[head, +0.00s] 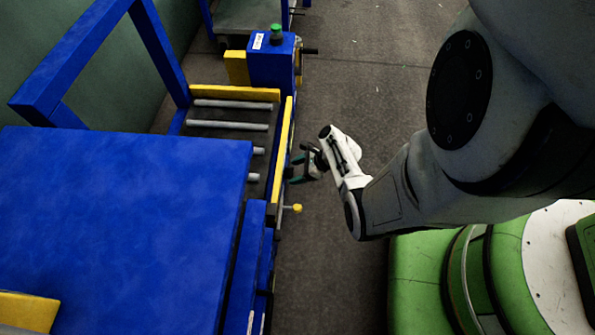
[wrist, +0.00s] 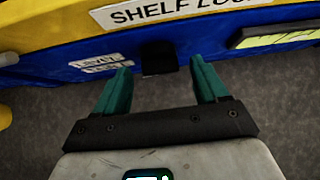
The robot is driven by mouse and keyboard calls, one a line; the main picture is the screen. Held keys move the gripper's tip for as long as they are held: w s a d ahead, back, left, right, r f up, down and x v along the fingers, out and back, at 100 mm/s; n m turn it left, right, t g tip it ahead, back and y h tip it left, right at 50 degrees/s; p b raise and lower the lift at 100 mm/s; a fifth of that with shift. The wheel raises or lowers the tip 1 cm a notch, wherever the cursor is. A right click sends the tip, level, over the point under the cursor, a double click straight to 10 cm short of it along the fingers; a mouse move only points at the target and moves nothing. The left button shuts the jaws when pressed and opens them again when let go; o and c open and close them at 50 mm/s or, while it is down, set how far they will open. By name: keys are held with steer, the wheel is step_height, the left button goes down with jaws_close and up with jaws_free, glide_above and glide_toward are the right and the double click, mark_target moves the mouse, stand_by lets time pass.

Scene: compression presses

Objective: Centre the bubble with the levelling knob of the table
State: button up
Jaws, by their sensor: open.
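In the wrist view a black block-like knob (wrist: 158,58) sticks out of the blue side of the table, beside a small white label (wrist: 105,64) that seems to read "LEVEL". A yellow-green vial in a dark frame (wrist: 278,38) sits to the right; I cannot make out its bubble. My gripper (wrist: 160,68) is open, one teal finger on each side of the knob, with gaps to both. In the head view my gripper (head: 297,167) is at the table's right side; the knob is not discernible there.
A yellow round knob (head: 297,208) juts from the side nearer the camera. A yellow strip with a "SHELF LOCK" label (wrist: 170,12) runs above the black knob. A blue box with a green button (head: 275,45) stands at the back. Grey floor (head: 335,270) is open to the right.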

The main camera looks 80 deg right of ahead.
steer(key=c, duration=1.1)
steer(key=shift+o, duration=0.2)
steer(key=shift+a, duration=0.1)
steer(key=shift+a+n+h+p, duration=0.3)
steer(key=shift+n+h+p, duration=0.25)
steer(key=shift+h, duration=0.25)
steer(key=shift+s+a+f+n+t+h+b, duration=0.1)
steer(key=shift+a+f+n+t+h+b, duration=0.1)
steer(key=shift+n+h+b, duration=0.45)
steer(key=shift+a+f+n+t+h+b, duration=0.1)
steer(key=shift+n+t+h+b, duration=0.1)
steer(key=shift+h, duration=0.85)
